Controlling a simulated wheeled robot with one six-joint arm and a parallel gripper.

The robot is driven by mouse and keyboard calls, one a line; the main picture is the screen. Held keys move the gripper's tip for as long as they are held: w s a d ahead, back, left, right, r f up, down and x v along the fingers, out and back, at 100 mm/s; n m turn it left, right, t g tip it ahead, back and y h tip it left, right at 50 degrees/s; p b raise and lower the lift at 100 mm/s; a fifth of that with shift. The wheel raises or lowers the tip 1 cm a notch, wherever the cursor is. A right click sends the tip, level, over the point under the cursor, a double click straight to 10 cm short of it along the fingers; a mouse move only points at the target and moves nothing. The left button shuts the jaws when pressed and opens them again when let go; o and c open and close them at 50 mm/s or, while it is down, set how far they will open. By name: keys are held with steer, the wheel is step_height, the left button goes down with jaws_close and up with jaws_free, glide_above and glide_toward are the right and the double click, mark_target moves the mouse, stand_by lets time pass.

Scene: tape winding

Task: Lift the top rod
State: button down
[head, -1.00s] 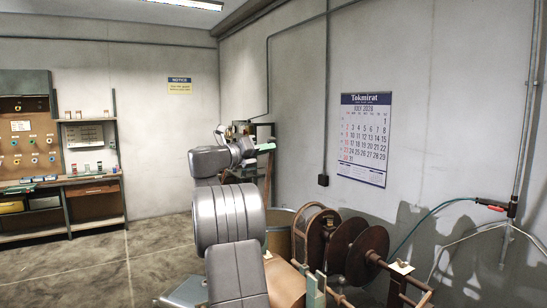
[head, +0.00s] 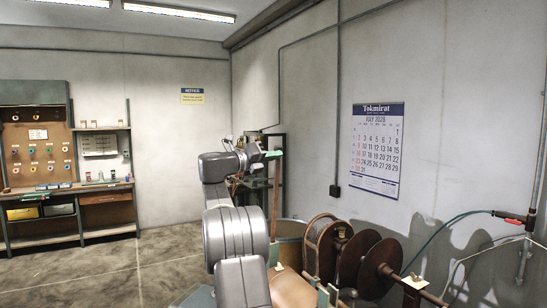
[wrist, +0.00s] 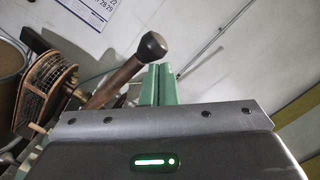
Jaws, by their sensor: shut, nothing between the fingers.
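A brown rod (wrist: 117,84) with a dark round knob slants up from lower left in the wrist view. In the head view my gripper (head: 273,155) points right, above the winding machine's reels (head: 352,262). A thin brown upright bar (head: 276,205) stands below the gripper there. My own arm hides part of the machine.
A wall calendar (head: 377,150) hangs behind the machine. A teal hose (head: 440,235) runs along the right wall. A workbench with a pegboard (head: 38,150) stands at far left, with open floor before it.

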steer(key=shift+a, duration=0.1)
steer(key=b+v, duration=0.2)
steer(key=v, duration=1.1)
steer(key=shift+s+a, duration=0.2)
steer(key=shift+a, duration=0.1)
steer(key=shift+f, duration=0.15)
steer(key=s+d+f+m+b, duration=0.2)
steer(key=d+f+m+b, duration=0.1)
steer(key=f, duration=0.4)
steer(key=s+d+f+m+g+b, duration=0.1)
steer(key=s+d+f+m+b, duration=0.15)
steer(key=f, duration=0.55)
steer(key=s+d+f+m+b, duration=0.2)
steer(key=s+d+f, duration=0.1)
steer(key=f, duration=0.4)
steer(key=s+d+f+m+b, duration=0.3)
steer(key=s+d+f, duration=0.2)
steer(key=s+f, duration=0.2)
steer(key=s+d+f+m+h+b, duration=0.1)
steer(key=s+d+f+m+b, duration=0.2)
steer(key=s+d+f, duration=0.3)
step_height(320, 180, down, 4)
steer(key=shift+s+f+m+g, duration=0.2)
steer(key=shift+s+m+g, duration=0.2)
steer(key=shift+s+m, duration=0.4)
